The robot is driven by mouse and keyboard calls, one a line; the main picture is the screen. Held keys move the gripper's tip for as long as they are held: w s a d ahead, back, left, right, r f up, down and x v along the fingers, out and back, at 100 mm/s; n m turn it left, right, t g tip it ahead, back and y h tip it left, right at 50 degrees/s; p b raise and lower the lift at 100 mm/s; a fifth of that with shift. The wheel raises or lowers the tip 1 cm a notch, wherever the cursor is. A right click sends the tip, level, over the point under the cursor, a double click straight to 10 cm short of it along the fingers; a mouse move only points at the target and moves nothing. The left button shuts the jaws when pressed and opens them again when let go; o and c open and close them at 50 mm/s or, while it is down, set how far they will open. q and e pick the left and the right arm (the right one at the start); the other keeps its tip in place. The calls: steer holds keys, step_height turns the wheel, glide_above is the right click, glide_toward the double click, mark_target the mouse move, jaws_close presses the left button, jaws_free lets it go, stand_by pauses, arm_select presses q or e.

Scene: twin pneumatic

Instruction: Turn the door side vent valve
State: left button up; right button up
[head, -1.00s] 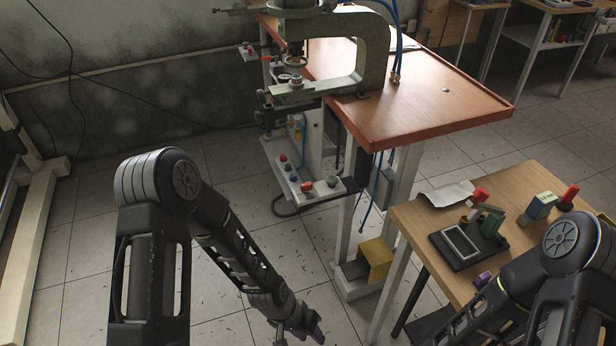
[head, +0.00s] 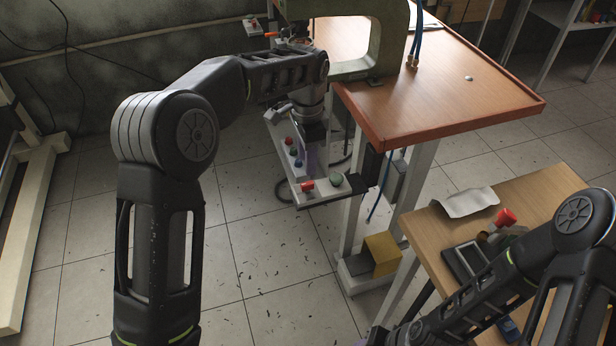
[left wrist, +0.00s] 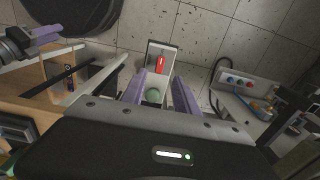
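A pale control box (head: 318,193) below the table's near corner carries a red handle (head: 307,184) and a round green knob (head: 336,179). In the left wrist view the red handle (left wrist: 160,63) and green knob (left wrist: 152,95) show between my fingers. I cannot tell which part is the vent valve. My left gripper (head: 310,165) hangs pointing down above the box; its purple fingers (left wrist: 160,78) are spread and empty. Contact with the box is not visible. My right gripper (head: 383,337) is partly cut off at the bottom edge; its purple finger shows in the left wrist view (left wrist: 42,34).
A longer panel with red, blue and green buttons (left wrist: 240,82) stands beside the box. The wooden press table (head: 440,100) and green press frame (head: 395,40) are close to my left forearm. A yellow block (head: 382,255) sits low. Open tiled floor lies left.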

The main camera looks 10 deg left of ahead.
mark_target(307, 183)
arm_select(q)
steer(key=shift+f, duration=3.95)
steer(key=shift+c, duration=0.3)
jaws_close()
